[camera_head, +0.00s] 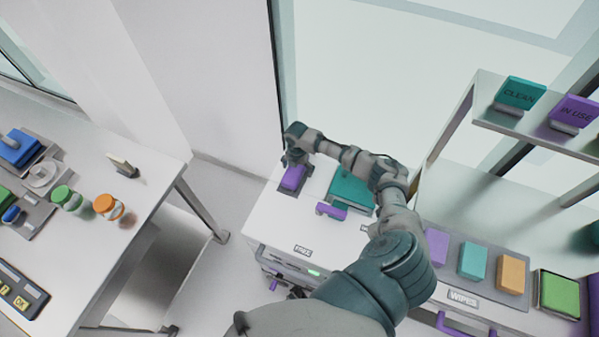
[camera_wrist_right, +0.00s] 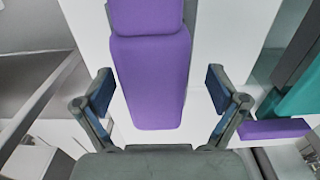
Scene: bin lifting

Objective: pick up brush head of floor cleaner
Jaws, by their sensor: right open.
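A purple block (camera_head: 292,179) stands on a dark base at the far left of the white cabinet top. It looks like the brush head, but I cannot confirm this. My right gripper (camera_head: 294,159) is over it. In the right wrist view the purple block (camera_wrist_right: 150,80) extends between the open fingers of my right gripper (camera_wrist_right: 158,92), with a gap on each side. Contact is not visible. A second purple piece (camera_head: 331,211) lies to the right, beside a teal piece (camera_head: 350,188). My left gripper is out of view.
The white cabinet top (camera_head: 280,222) has bare room in front of the block. Purple, teal and orange pads lie on a grey tray (camera_head: 455,285) at right, below a shelf (camera_head: 540,125). A separate table (camera_head: 130,215) with bottles stands at left, across a floor gap.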

